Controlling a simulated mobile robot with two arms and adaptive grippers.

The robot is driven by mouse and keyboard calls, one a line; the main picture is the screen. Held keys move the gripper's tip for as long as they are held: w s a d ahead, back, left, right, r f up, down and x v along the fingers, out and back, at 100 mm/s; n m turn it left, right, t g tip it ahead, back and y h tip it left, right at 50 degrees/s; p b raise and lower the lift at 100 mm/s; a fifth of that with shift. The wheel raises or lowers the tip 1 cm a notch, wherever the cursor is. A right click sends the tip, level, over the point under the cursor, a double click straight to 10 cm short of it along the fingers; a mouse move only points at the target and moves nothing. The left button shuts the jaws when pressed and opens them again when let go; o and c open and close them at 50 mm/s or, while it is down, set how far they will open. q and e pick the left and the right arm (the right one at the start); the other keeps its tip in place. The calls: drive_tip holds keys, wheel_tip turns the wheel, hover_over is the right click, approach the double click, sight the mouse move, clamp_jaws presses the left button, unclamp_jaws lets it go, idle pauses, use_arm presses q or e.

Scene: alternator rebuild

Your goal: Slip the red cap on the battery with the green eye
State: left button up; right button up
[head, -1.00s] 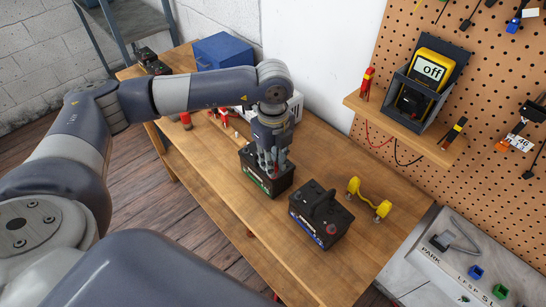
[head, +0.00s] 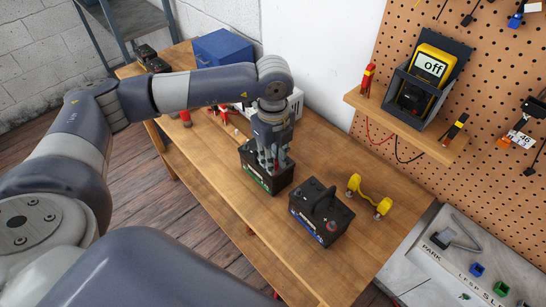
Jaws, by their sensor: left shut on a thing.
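A black battery (head: 262,182) with a green stripe on its side stands on the wooden workbench (head: 215,165). My left gripper (head: 273,168) points down at the top of this battery, with its fingers close to or at the lid. It is shut on a small red thing, most likely the red cap, which is largely hidden by the fingers. A second black battery (head: 309,217) with a blue stripe, a handle and a red spot on top stands nearer, to the right. The eyes of both batteries are too small to make out. My right gripper is not in view.
A yellow dumbbell-shaped part (head: 369,196) lies right of the second battery. A blue box (head: 222,48) stands at the back of the bench. Bare bench lies in front of the batteries.

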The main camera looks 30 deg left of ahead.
use_arm(q)
drive_tip(key=shift+f+b, duration=0.85)
drive_tip(key=shift+f, duration=0.2)
drive_tip(key=o, duration=0.8)
drive_tip(key=shift+r, duration=0.2)
wheel_tip(320, 180, up, 12)
drive_tip(key=shift+f, duration=0.15)
drive_tip(key=shift+f, duration=0.1)
idle(0.3)
